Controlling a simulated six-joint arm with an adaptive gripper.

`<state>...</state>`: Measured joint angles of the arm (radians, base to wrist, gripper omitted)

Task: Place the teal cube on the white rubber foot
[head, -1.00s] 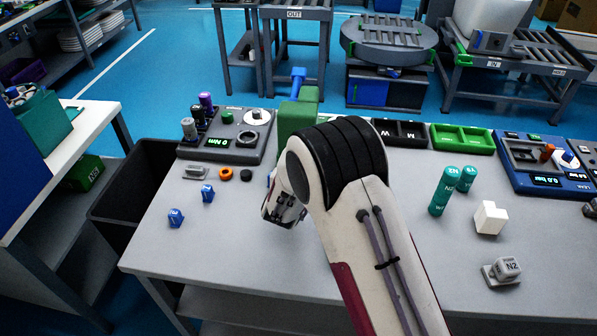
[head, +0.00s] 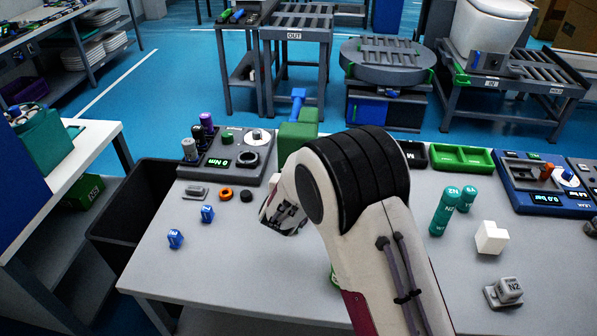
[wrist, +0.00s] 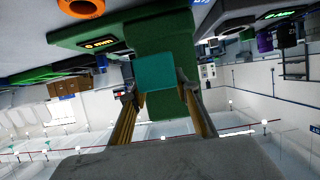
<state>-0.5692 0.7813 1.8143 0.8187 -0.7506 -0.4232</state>
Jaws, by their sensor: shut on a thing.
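The teal cube (wrist: 158,72) is between the fingertips of my gripper (wrist: 163,92) in the wrist view. The gripper is shut on it, and a green fixture (wrist: 165,30) lies behind it. In the head view my gripper (head: 283,214) is above the table, just in front of the green fixture (head: 297,138), pointing down and left. The cube cannot be made out there. A white block (head: 491,237) stands on the right of the table. It may be the white rubber foot, but I cannot tell for sure.
Two teal cylinders (head: 446,211) stand left of the white block. A grey N2 part (head: 507,291) lies in front of it. Two small blue parts (head: 207,214), an orange ring (head: 226,194) and a black ring (head: 246,195) lie at left. The table's front-left is clear.

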